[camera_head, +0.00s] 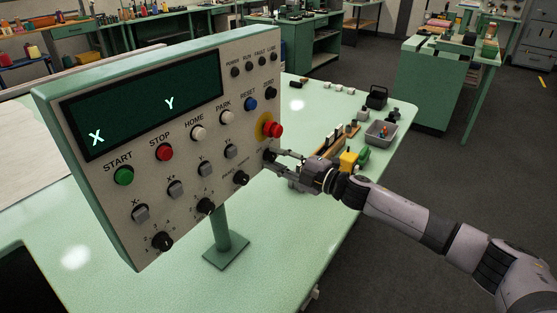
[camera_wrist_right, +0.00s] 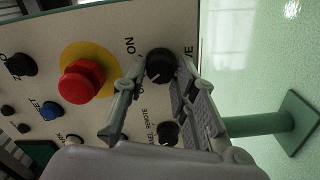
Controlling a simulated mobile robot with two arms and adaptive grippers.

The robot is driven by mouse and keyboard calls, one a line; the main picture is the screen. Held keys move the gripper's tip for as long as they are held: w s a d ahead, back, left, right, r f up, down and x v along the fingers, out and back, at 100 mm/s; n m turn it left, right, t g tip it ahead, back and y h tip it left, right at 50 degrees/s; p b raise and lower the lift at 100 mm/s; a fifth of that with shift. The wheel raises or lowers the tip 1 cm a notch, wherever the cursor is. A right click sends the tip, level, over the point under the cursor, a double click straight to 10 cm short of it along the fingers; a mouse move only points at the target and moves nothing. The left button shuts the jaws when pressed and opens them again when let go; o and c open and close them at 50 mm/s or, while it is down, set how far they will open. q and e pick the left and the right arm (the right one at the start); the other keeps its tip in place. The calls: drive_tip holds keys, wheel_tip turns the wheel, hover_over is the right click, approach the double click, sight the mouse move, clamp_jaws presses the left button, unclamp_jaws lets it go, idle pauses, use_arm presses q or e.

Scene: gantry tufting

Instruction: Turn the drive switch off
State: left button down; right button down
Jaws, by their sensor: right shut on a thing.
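The drive switch is a black round knob (camera_head: 268,155) at the right edge of the control panel (camera_head: 103,105), below the red emergency button. In the right wrist view the knob (camera_wrist_right: 160,66) sits between the words "ON" and a partly hidden label ending in "VE". A small pale mark shows on its face, but I cannot tell its exact setting. My right gripper (camera_head: 277,161) reaches in from the right, and its fingers (camera_wrist_right: 163,78) are closed on either side of the knob. My left gripper is not in view.
The red mushroom button (camera_head: 273,130) on its yellow ring is just above the switch. The panel/remote knob (camera_head: 241,178) is close at lower left. The panel stands on a green post (camera_head: 222,225) on the pale green table (camera_head: 290,240). A grey bin (camera_head: 381,134) and small parts lie behind my gripper.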

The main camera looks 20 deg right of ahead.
drive_tip(key=c, duration=1.3)
unclamp_jaws()
drive_tip(key=shift+s, duration=0.1)
drive_tip(key=v, duration=1.2)
drive_tip(key=shift+f, duration=0.1)
